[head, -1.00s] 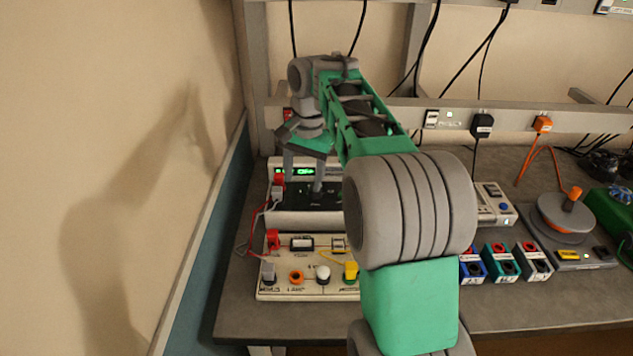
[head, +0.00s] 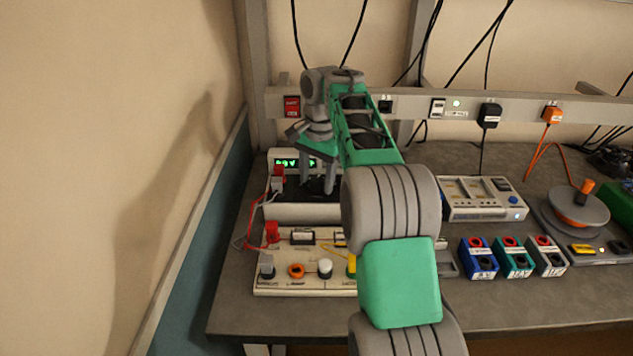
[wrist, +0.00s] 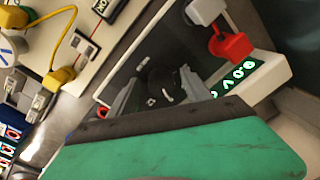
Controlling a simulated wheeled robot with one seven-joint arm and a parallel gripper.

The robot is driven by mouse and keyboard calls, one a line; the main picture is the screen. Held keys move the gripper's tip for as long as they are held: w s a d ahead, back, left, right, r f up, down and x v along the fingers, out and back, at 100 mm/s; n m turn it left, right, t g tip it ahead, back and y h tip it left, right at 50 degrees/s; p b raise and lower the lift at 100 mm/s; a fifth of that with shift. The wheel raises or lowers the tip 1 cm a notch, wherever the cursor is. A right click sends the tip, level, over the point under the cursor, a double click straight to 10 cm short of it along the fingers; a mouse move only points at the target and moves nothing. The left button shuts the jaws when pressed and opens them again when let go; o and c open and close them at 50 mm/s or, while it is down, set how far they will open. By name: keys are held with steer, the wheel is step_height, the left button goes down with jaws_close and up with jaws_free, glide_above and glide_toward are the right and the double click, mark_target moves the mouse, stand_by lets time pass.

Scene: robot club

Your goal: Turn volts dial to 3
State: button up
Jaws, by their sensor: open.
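The power supply (head: 280,212) stands at the back left of the bench, with a lit green display (head: 294,163); the display also shows in the wrist view (wrist: 238,79). The volts dial looks to be the black round knob with a pale mark (wrist: 161,84) on the dark panel in the wrist view. My gripper (wrist: 158,98) is open, its grey fingers on either side of the knob. I cannot tell whether they touch it. In the head view my gripper (head: 317,186) points down at the panel, and its fingers mostly hide the knob.
A red plug (wrist: 231,46) sits close beside the display. In front is a cream board (head: 268,287) with knobs and leads. Several coloured boxes (head: 512,258) and another instrument (head: 484,199) stand to the right. A wall is close on the left.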

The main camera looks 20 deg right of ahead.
steer(key=shift+c, duration=0.5)
jaws_close()
steer(key=shift+n, duration=0.4)
steer(key=n+p, duration=0.2)
steer(key=n, duration=0.1)
steer(key=shift+r, duration=0.15)
steer(key=n+p, duration=0.2)
steer(key=n, duration=0.3)
steer(key=shift+d, duration=0.15)
steer(key=n, duration=0.9)
steer(key=shift+d+g, duration=0.1)
steer(key=shift+g, duration=0.3)
steer(key=shift+w, duration=0.1)
